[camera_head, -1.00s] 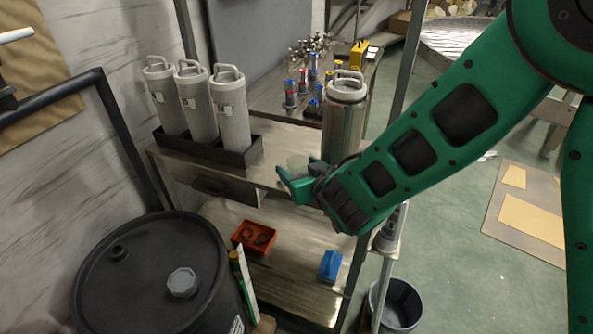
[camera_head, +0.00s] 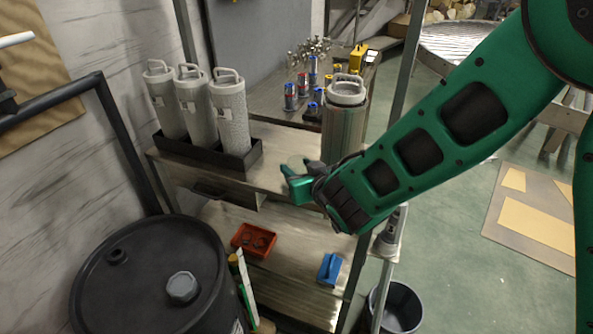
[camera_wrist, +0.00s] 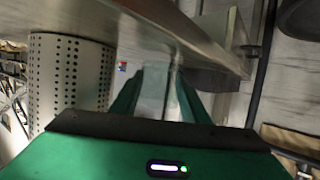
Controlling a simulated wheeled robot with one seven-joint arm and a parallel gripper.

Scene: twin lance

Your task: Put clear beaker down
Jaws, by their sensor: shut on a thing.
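The clear beaker (camera_head: 294,161) is a small, pale, see-through shape at the green jaws of my gripper (camera_head: 291,181), in front of the upper shelf (camera_head: 270,172). In the wrist view, my gripper (camera_wrist: 158,90) has its two green fingers closed on the clear beaker (camera_wrist: 153,100), which shows faintly between them. The metal shelf edge lies close beyond the fingers. The beaker's base is hidden, and I cannot tell whether it touches the shelf.
A tall metal canister (camera_head: 344,120) stands just right of and behind my gripper. Grey cylinders stand in a black tray (camera_head: 236,160) to the left. A red bin (camera_head: 253,240) and blue item (camera_head: 329,268) sit on the lower shelf. A black drum (camera_head: 150,275) stands front left.

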